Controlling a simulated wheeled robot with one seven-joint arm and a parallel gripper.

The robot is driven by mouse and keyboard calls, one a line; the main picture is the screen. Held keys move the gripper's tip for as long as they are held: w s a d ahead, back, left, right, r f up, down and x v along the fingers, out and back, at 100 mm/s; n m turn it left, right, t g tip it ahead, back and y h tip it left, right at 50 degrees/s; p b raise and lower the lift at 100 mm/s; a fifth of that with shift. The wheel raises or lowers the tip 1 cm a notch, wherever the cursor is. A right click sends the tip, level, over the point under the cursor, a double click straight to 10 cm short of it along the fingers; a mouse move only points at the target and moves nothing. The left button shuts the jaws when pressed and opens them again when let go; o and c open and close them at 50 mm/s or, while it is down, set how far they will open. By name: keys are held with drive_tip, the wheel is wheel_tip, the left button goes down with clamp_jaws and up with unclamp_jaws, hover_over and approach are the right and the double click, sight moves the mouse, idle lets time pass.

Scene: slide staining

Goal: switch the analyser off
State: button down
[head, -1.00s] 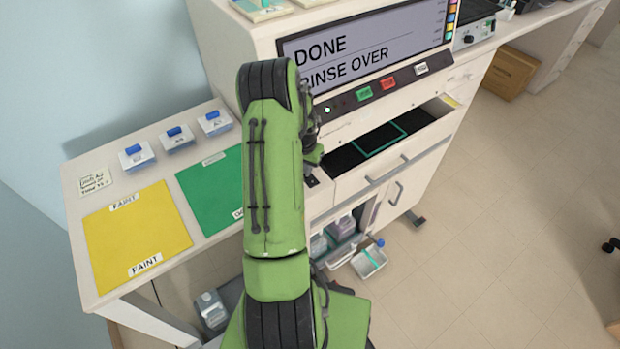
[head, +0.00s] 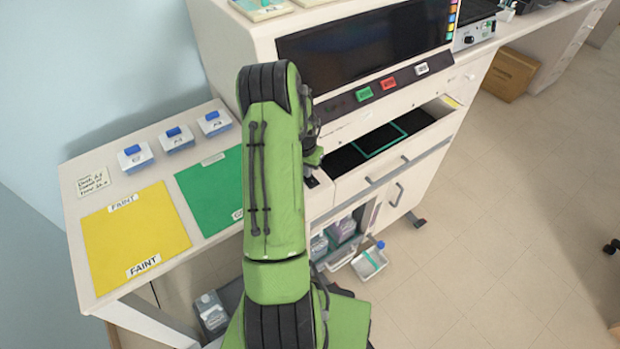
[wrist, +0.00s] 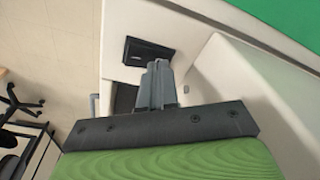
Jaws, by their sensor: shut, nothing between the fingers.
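The analyser (head: 250,45) is a white machine with a wide screen (head: 365,45), which is dark and blank. Below the screen are a green button (head: 363,94), a red button (head: 389,83) and a white button (head: 421,69). In the wrist view, a black rectangular switch-like part (wrist: 149,53) is set in a white surface. My gripper (wrist: 157,68) is shut and empty, its fingertips close to the near edge of that black part. I cannot tell whether they touch it. In the head view, my green arm hides most of the gripper.
An open drawer (head: 345,188) with dark compartments sticks out under the buttons. On the left bench are a yellow mat (head: 135,235), a green mat (head: 212,190), several blue-lidded boxes (head: 175,140) and a note (head: 93,181). A cardboard box (head: 510,72) is at the back right.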

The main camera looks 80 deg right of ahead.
wheel_tip(320, 180, up, 7)
drive_tip(key=p, duration=0.3)
drive_tip(key=shift+f+p, duration=0.15)
drive_tip(key=shift+p, duration=0.15)
idle(0.4)
